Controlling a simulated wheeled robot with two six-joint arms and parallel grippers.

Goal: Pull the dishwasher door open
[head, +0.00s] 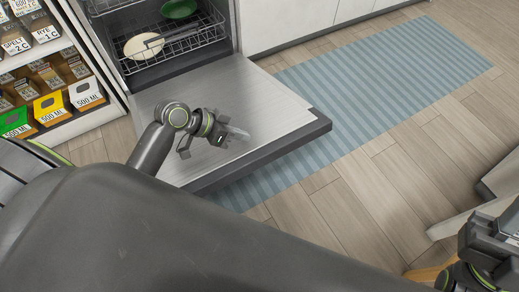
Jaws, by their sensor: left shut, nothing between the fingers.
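The dishwasher door (265,98) is folded down and lies open, its steel inner face up and its dark edge toward me. Behind it the dishwasher's cavity (155,72) shows with wire racks. My left gripper (238,133) is over the inner face of the door, shut and empty; whether it touches the door I cannot tell. My right gripper is at the lower right edge of the view, where part of my right arm shows; its fingertips are not visible.
The racks hold a white plate (144,46) and a green bowl (179,8). Shelves with labelled boxes (86,94) stand at the left. A blue striped rug (400,75) lies beside the door on the wooden floor (380,200). White cabinets (290,22) are behind.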

